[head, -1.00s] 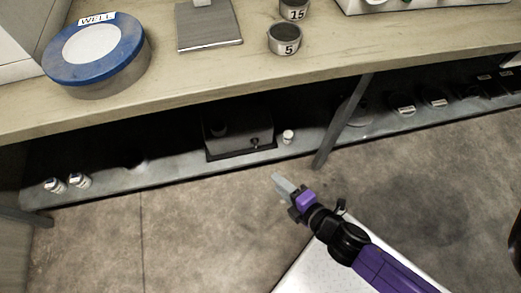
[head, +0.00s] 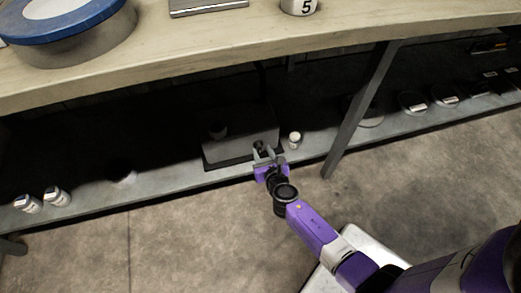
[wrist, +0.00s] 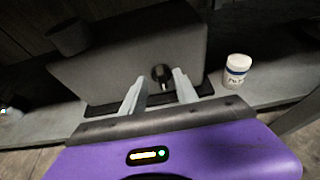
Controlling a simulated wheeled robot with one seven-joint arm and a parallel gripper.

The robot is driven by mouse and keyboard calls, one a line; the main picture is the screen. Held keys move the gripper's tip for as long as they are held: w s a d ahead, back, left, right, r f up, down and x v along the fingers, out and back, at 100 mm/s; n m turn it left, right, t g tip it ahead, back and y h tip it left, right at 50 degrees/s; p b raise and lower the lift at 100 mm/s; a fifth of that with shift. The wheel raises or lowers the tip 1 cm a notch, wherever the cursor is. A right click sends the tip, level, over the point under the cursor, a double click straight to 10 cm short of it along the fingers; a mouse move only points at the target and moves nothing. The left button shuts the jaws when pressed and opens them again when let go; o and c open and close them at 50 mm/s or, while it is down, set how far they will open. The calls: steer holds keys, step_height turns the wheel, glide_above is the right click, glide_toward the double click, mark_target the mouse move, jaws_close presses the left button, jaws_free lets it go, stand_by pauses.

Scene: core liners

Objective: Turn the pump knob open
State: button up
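The pump is a dark grey box (head: 238,128) on the low shelf under the bench; it fills the upper middle of the wrist view (wrist: 135,60). Its black knob (wrist: 161,73) is on the front face, and it also shows in the head view (head: 258,146). My gripper (wrist: 157,90) is open, its two grey fingers pointing at the box with the knob between and beyond their tips. In the head view my gripper (head: 264,157) is at the shelf's front edge, close to the knob. Whether the fingers touch the knob I cannot tell.
A small white bottle (head: 295,139) stands just right of the pump, also in the wrist view (wrist: 236,72). A slanted table leg (head: 362,110) is further right. The wooden bench top (head: 200,62) overhangs the shelf. Two white jars (head: 42,199) lie at the shelf's left.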

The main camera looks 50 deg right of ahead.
mark_target(260, 146)
steer(key=shift+b+x, duration=0.45)
steer(key=shift+x, duration=1.35)
steer(key=shift+s, duration=0.1)
jaws_close()
